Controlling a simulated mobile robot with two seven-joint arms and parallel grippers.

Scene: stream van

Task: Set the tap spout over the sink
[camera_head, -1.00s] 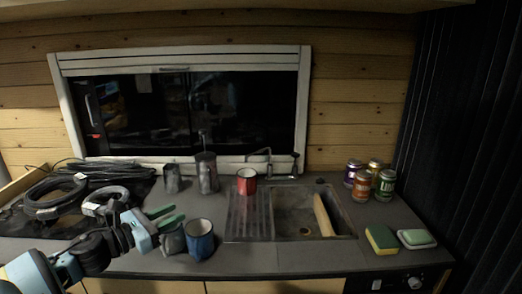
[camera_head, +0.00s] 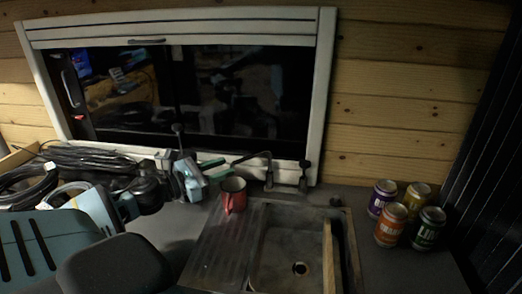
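The tap spout (camera_head: 252,156) is a thin dark bent tube behind the sink. It rises from its base at the back edge and points left, its tip over the drainer side near the red mug. The sink (camera_head: 285,235) is a dark basin with a round drain, to the right of a ribbed drainer. My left gripper (camera_head: 219,168), with green fingers, points right, just left of the spout tip. Its fingers are apart with nothing seen between them. Whether they touch the spout is too small to tell. My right gripper is not in view.
A red mug (camera_head: 233,196) stands on the drainer just below my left fingers. A wooden board (camera_head: 330,262) lies along the sink's right side. A dark lever post (camera_head: 304,176) stands right of the tap. Several cans (camera_head: 391,225) stand at right. Cables (camera_head: 90,158) lie at left.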

